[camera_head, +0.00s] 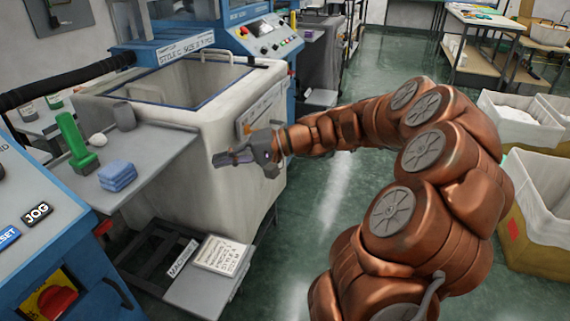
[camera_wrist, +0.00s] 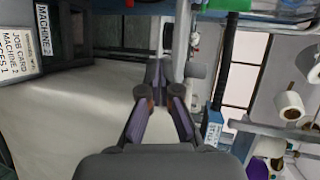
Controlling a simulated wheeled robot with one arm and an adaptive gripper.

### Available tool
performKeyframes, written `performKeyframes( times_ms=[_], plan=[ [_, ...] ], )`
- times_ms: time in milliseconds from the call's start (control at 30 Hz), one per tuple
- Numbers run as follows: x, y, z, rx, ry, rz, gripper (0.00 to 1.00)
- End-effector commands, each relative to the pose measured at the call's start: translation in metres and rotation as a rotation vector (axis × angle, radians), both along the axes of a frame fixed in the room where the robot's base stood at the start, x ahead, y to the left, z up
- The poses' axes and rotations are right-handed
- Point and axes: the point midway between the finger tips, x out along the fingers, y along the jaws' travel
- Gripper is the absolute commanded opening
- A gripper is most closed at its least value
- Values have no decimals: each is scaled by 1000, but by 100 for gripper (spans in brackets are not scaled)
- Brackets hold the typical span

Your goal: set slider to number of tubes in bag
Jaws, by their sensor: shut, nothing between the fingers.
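My gripper (camera_head: 222,158) is shut and empty. I cannot make out a slider in either view.
The grey shelf (camera_head: 165,139) holds a green object (camera_head: 72,138), a blue folded cloth (camera_head: 117,174), a white ball and a grey cylinder. A printed job card (camera_head: 222,254) lies on a low stand. White-lined bins (camera_head: 548,203) stand at right. The green floor between is clear.

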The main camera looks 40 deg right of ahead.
Motion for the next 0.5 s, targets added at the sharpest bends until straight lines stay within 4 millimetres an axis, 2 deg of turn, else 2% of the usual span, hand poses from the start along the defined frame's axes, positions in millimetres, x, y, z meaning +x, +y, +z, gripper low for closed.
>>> performKeyframes(
  times_ms=[33, 100, 200, 333, 400, 500],
  plan=[
    [10, -37, -21, 48, -31, -82, 0],
    [18, -76, -28, 94, -74, -171, 0],
    [22, -125, -39, 142, -122, -280, 0],
    [21, -169, -47, 175, -165, -375, 0],
    [20, -183, -50, 186, -175, -403, 0],
    [21, -191, -52, 193, -183, -423, 0]
  ],
)
